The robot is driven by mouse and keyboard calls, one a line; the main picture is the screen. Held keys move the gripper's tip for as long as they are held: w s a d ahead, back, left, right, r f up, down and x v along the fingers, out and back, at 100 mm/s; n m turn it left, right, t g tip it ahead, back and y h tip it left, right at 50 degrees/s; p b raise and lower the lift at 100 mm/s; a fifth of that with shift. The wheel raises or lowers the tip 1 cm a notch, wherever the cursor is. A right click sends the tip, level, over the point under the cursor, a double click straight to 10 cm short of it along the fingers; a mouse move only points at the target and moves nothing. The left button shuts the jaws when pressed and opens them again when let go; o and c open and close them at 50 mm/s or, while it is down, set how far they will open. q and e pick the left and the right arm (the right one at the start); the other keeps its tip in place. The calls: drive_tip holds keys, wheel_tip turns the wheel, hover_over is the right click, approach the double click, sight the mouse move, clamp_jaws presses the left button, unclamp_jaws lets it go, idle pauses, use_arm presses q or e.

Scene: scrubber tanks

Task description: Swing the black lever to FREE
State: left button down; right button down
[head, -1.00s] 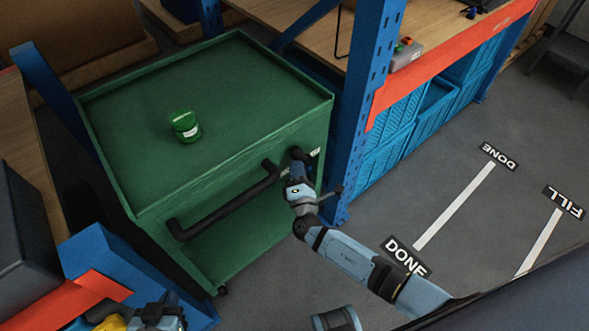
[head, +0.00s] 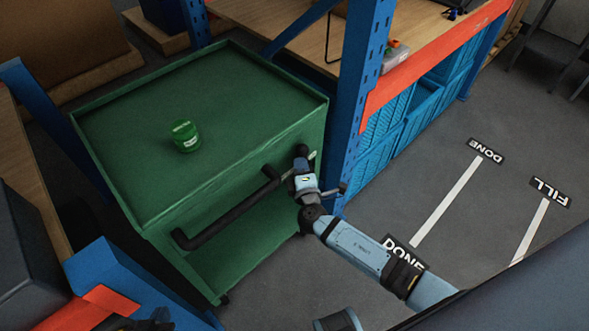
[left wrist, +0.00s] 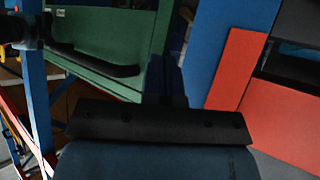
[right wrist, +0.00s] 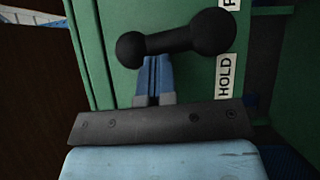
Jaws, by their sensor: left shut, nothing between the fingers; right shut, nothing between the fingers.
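The black lever (right wrist: 175,42) is on the green cart's end face, with a larger round end at right and a smaller round end at left in the right wrist view. A HOLD label (right wrist: 228,77) is at its lower right, and a second label (right wrist: 229,4) above is cut off after its first letter. My right gripper (right wrist: 154,62) is shut and empty, its tips just under the lever's bar; I cannot tell whether they touch. In the head view this gripper (head: 302,168) partly hides the lever. My left gripper (left wrist: 172,72) is shut and empty, dim in its wrist view.
The green cart (head: 120,105) carries a green jar (head: 185,136) and has a black bar handle (head: 225,210). A blue rack post (head: 352,100) stands close to the right gripper. Floor with DONE (head: 487,150) and FILL (head: 550,191) markings is open at right.

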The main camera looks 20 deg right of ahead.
use_arm(q)
drive_tip(key=r+p, duration=0.1)
drive_tip(key=p, duration=0.2)
drive_tip(key=shift+s+n, duration=0.15)
drive_tip(key=shift+n, duration=0.15)
use_arm(e)
drive_tip(key=d+m+g, duration=0.1)
drive_tip(key=d+m+g+y, duration=0.1)
drive_tip(key=m, duration=0.1)
drive_tip(key=w+d+r+m, duration=0.1)
drive_tip(key=shift+w+d+r+g, duration=0.1)
drive_tip(key=shift+d+g, duration=0.05)
drive_tip(key=shift+g, duration=0.25)
use_arm(q)
drive_tip(key=shift+a+r+p, duration=0.2)
drive_tip(key=shift+r+p, duration=0.05)
drive_tip(key=shift+p, duration=0.05)
use_arm(e)
drive_tip(key=shift+d, duration=0.15)
drive_tip(key=shift+r+m, duration=0.1)
drive_tip(key=shift+m, duration=0.2)
